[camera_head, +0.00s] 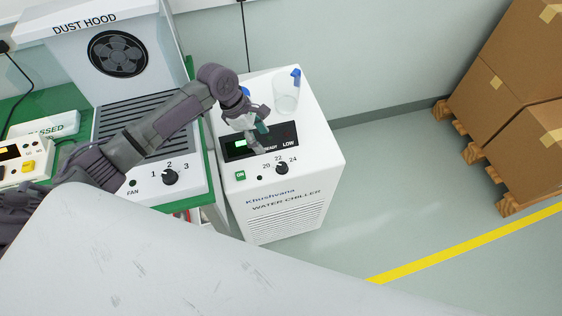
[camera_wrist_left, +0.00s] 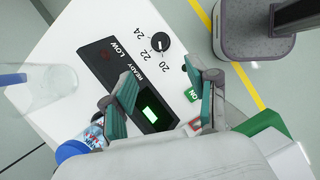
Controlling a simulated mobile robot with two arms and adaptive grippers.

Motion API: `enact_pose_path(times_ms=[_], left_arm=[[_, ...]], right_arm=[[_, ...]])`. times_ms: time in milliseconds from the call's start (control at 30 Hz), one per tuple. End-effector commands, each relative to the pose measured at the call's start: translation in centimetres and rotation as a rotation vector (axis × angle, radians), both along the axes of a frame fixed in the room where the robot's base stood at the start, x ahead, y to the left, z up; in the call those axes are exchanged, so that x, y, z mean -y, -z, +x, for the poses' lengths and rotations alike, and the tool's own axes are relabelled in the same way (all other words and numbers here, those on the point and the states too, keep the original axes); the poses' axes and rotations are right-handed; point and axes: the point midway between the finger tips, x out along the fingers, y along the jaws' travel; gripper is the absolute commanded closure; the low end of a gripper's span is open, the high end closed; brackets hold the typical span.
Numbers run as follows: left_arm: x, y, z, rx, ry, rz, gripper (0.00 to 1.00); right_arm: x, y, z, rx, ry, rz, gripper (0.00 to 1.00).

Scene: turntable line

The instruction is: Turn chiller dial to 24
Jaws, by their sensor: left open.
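The white water chiller (camera_head: 318,160) stands on the floor right of the green bench. Its black dial (camera_head: 282,168) is on the front edge of the top, with marks 20, 22 and 24; its pointer seems to face about 22. The dial also shows in the left wrist view (camera_wrist_left: 160,43). My left gripper (camera_head: 258,139) is open and empty, above the dark display panel, behind and left of the dial and apart from it. In the left wrist view its two teal-padded fingers (camera_wrist_left: 166,100) are spread, with the dial beyond them. My right gripper is out of view.
A clear beaker (camera_head: 286,97) stands at the chiller's back. A green ON button (camera_head: 240,176) is left of the dial. The dust hood (camera_head: 122,75) with its own fan dial (camera_head: 170,177) is left. Boxes (camera_head: 510,80) on pallets stand right; the floor between is free.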

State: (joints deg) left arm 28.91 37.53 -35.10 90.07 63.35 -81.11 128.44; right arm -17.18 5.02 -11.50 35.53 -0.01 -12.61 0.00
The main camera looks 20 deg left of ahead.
Motion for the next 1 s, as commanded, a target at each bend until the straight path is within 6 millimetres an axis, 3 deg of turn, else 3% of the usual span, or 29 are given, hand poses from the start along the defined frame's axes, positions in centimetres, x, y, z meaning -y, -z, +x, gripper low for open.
enact_pose_path(times_ms=[167,600,800,1000], left_arm=[[1.1,2.2,0.1,-0.004,0.001,-0.003,0.41],[4.3,10.4,0.8,-0.001,0.001,0.0,0.41],[5.1,12.2,1.0,0.001,0.002,-0.001,0.41],[5.2,12.5,1.0,0.002,0.002,-0.001,0.41]], right_arm=[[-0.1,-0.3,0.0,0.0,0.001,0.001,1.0],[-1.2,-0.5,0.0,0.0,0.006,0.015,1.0],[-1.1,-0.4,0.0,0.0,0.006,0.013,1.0],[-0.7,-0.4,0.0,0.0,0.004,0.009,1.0]])
